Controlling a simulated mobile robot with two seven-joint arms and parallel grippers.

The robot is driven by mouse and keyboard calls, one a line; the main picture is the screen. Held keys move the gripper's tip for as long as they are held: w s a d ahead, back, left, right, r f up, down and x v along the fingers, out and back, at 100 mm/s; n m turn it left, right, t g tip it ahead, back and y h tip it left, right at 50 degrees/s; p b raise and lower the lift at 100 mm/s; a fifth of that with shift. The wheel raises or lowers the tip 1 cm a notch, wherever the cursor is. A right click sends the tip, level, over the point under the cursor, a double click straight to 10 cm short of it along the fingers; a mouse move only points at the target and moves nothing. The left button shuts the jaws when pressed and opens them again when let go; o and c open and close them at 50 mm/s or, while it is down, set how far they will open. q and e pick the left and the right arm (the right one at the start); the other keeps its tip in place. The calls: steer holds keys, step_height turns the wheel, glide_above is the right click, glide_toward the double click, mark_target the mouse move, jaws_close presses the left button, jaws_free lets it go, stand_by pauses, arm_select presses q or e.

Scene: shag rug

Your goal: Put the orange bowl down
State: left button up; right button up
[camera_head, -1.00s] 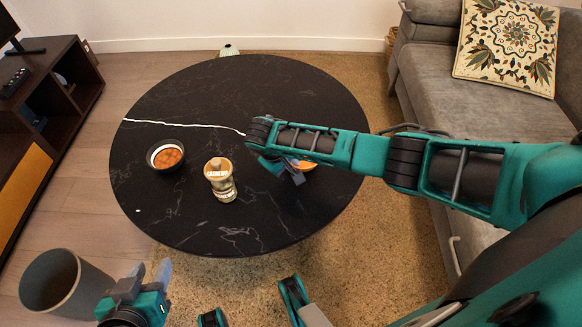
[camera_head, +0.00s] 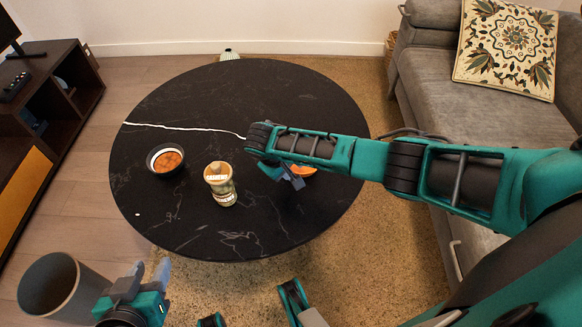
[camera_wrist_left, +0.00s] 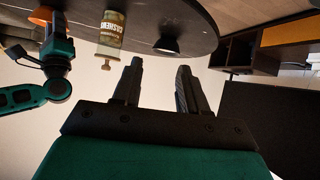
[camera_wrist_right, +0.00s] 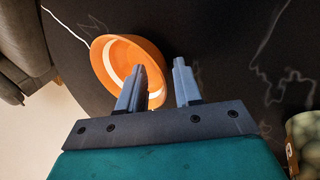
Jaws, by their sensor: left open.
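The orange bowl (camera_head: 303,168) is at the right part of the round black table, mostly hidden behind my right gripper (camera_head: 287,178) in the head view. In the right wrist view the bowl (camera_wrist_right: 112,60) shows its orange inside with a pale band. My right gripper (camera_wrist_right: 160,75) has its fingers apart; one finger overlaps the bowl and the near rim lies between them, with a gap to the other finger. Whether the bowl's base touches the table is hidden. My left gripper (camera_head: 149,270) is open and empty, off the table's front-left edge; it also shows in the left wrist view (camera_wrist_left: 160,70).
On the black table (camera_head: 240,100) stand a cashew jar (camera_head: 221,184) and a dark bowl with orange-brown contents (camera_head: 166,159). A white line crosses the tabletop. A grey bin (camera_head: 55,287) stands at lower left, a grey sofa (camera_head: 470,90) at right. The table's back is clear.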

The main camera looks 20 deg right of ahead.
steer(key=p+v, duration=0.5)
steer(key=v, duration=0.7)
steer(key=s+a+f+t+y, duration=0.3)
steer(key=s+a+f+y, duration=0.2)
steer(key=s+a+y, duration=0.4)
arm_select(q)
steer(key=r, duration=0.4)
steer(key=shift+s+a, duration=0.1)
steer(key=shift+a, duration=0.2)
arm_select(e)
steer(key=s+d+r+m+t+h, duration=0.1)
steer(key=s+d+r+t, duration=0.5)
steer(key=d+r, duration=0.1)
steer(key=shift+s+d+r, duration=0.3)
steer(key=shift+d, duration=0.05)
arm_select(q)
steer(key=s+a+r+y+p, duration=0.1)
steer(key=a+r+p, duration=0.2)
steer(key=r+p, duration=0.5)
steer(key=p, duration=0.4)
steer(key=shift+s+r, duration=0.2)
steer(key=shift+s, duration=0.1)
arm_select(e)
step_height(320, 180, up, 8)
steer(key=s+d+h, duration=0.1)
steer(key=d, duration=0.1)
steer(key=shift+s+d, duration=0.25)
steer(key=shift+d, duration=0.15)
